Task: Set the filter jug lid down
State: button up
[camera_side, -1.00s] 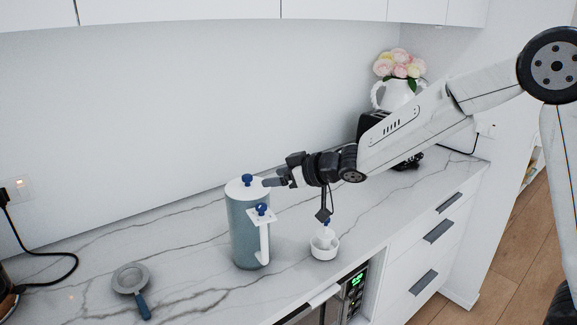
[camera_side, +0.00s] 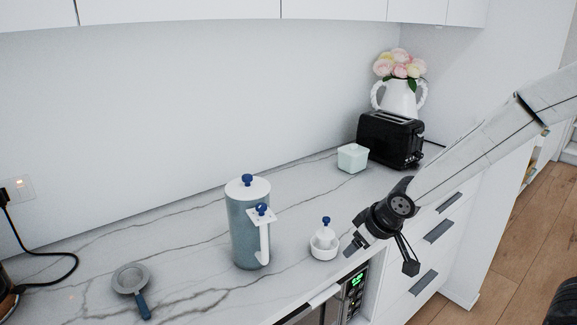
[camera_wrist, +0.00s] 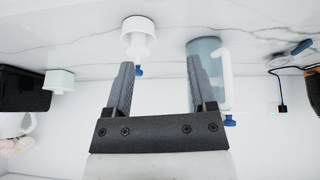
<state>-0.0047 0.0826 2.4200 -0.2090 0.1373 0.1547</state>
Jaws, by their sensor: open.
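The filter jug (camera_side: 243,232) is a tall blue-grey cylinder standing upright on the marble counter, with a white handle at its right front. Its round white lid (camera_side: 236,190) with a blue knob sits on top and looks level. A small white square piece (camera_side: 262,216) with another blue knob is at the handle's top. My gripper (camera_side: 352,248) is open and empty, low at the counter's front edge, right of the jug and apart from it. In the wrist view, my gripper (camera_wrist: 160,75) shows its two fingers spread, with the jug (camera_wrist: 207,58) behind the right one.
A small white bowl (camera_side: 323,251) holding a white piece with a blue knob stands between jug and gripper, close to the fingertips. A pale green box (camera_side: 353,158), black toaster (camera_side: 391,139) and flower jug (camera_side: 398,98) stand behind. A strainer (camera_side: 131,279) lies front left.

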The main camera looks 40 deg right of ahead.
jog(key=s+f+g, duration=0.2)
jog(key=s+g, duration=0.1)
jog(key=s, duration=0.5)
jog(key=shift+s+a+f+m, duration=0.15)
jog(key=shift+s+f+m, duration=0.15)
jog(key=shift+o, duration=0.5)
jog(key=shift+s, duration=0.1)
